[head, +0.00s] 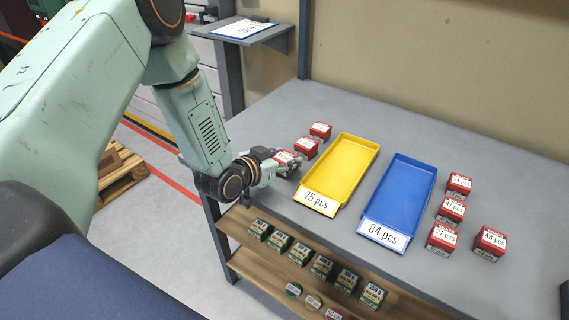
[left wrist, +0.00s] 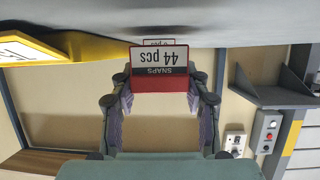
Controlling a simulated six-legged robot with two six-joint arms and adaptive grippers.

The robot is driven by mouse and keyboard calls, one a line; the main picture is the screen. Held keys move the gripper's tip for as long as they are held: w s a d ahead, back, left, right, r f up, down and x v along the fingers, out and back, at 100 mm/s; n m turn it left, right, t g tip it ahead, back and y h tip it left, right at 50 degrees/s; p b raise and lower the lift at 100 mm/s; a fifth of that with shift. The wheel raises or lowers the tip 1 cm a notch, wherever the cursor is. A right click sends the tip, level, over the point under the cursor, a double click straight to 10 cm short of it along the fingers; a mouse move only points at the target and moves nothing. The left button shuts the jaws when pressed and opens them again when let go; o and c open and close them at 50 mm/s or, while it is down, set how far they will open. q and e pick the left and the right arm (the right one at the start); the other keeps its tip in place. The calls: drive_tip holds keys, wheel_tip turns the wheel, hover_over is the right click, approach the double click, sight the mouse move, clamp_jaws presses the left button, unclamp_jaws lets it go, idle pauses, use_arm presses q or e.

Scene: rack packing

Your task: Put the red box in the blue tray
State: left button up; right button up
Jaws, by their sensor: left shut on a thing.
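My left gripper (head: 287,166) is at the left part of the table, left of the yellow tray. It is shut on a red box (head: 283,156). In the left wrist view this red box (left wrist: 160,84) reads "44 pcs" upside down and sits between the fingertips. I cannot tell whether it touches the table. The blue tray (head: 408,187), labelled "84 pcs", lies empty on the table, right of the yellow tray. Other red boxes stand behind the gripper (head: 307,147) and right of the blue tray (head: 451,209). My right gripper is out of view.
The empty yellow tray (head: 347,170), labelled "75 pcs", lies between my left gripper and the blue tray. A wooden shelf (head: 236,221) below the table's front edge holds several green boxes (head: 279,241). A clipboard (head: 241,28) lies on a small side shelf. The table's back is clear.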

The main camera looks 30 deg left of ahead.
use_arm(q)
drive_tip(key=shift+w+f, duration=0.15)
drive_tip(key=shift+f, duration=0.45)
drive_tip(key=shift+f, duration=0.1)
drive_tip(key=o, duration=1.2)
